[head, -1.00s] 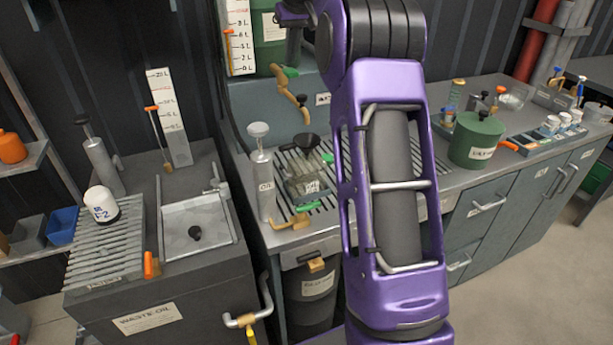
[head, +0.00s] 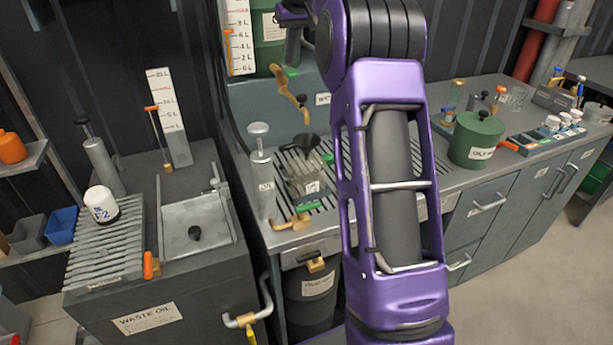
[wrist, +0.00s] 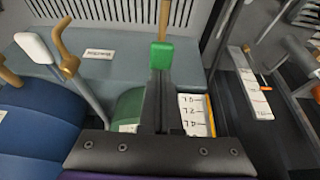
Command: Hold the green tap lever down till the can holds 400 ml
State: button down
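The green tap lever (wrist: 175,53) shows in the wrist view, right at the tips of my gripper (wrist: 160,72). The dark fingers are together with no gap between them, and nothing shows held. Whether they press on the lever or only hover at it is unclear. In the head view the brass tap (head: 288,88) sticks out below the green tank (head: 268,28). My fingers hang just above its green end, partly hidden by my arm.
A litre scale (head: 240,40) stands beside the tank. A steel cylinder (head: 262,185) is left of the can. The waste oil cabinet (head: 150,312) is at left, and a green lidded pot (head: 474,140) is on the right counter. My arm blocks the middle.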

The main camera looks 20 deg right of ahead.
aim_at(291, 71)
jog(key=shift+f, duration=0.1)
jog(key=shift+f+b, duration=1.2)
jog(key=shift+f, duration=0.6)
dwell(6.1)
